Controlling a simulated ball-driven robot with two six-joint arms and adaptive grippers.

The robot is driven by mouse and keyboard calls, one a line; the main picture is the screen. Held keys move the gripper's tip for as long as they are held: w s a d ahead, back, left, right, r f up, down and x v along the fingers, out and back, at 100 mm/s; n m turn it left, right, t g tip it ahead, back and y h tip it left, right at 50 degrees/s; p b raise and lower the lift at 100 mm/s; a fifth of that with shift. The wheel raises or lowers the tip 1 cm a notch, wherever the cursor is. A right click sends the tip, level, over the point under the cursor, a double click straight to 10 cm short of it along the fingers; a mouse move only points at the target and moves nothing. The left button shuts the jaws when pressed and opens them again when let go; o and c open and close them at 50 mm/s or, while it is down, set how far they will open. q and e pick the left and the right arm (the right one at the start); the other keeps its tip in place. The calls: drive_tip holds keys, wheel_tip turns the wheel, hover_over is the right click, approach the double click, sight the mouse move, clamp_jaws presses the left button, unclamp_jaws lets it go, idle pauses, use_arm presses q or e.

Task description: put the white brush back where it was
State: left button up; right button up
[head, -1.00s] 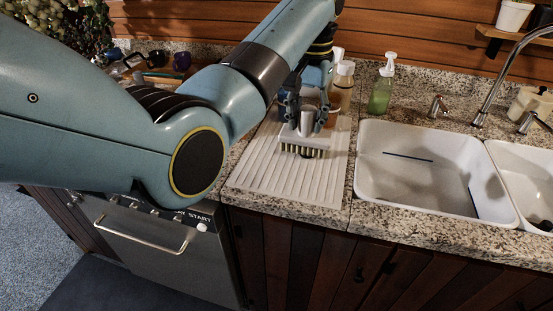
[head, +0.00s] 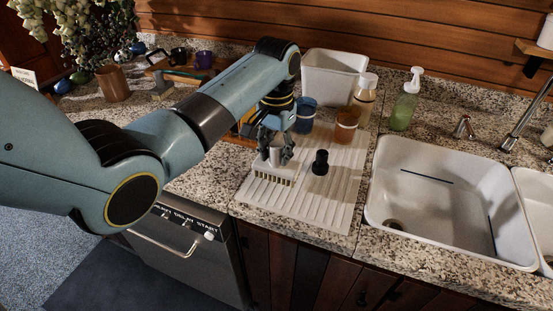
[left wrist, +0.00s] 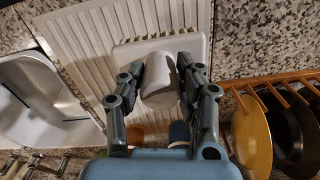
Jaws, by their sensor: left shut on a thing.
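The white brush (head: 273,172) has a white block with dark-tipped bristles underneath and a pale upright handle. My left gripper (head: 275,154) is shut on the handle, fingers on both sides. The brush is upright over the left part of the white ribbed drain mat (head: 300,210); I cannot tell whether the bristles touch it. In the left wrist view the handle (left wrist: 160,82) shows between the fingers (left wrist: 160,66), with the white block behind it and the mat (left wrist: 85,45) below. My right gripper is not in view.
A small black object (head: 320,162) stands on the mat right of the brush. Behind are a blue cup (head: 306,113), an amber cup (head: 345,127), a bottle (head: 364,97) and a white bin (head: 333,78). A wooden rack (left wrist: 280,84) with plates lies beside the mat. The sink (head: 430,190) is right.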

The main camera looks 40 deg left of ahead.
sight(276, 165)
use_arm(q)
wheel_tip(276, 165, down, 4)
drive_tip(key=shift+p, duration=0.3)
drive_tip(key=o, duration=1.1)
drive_tip(key=shift+f, duration=0.1)
wheel_tip(276, 165, up, 12)
drive_tip(key=shift+r+b, duration=0.15)
drive_tip(key=shift+b, duration=0.75)
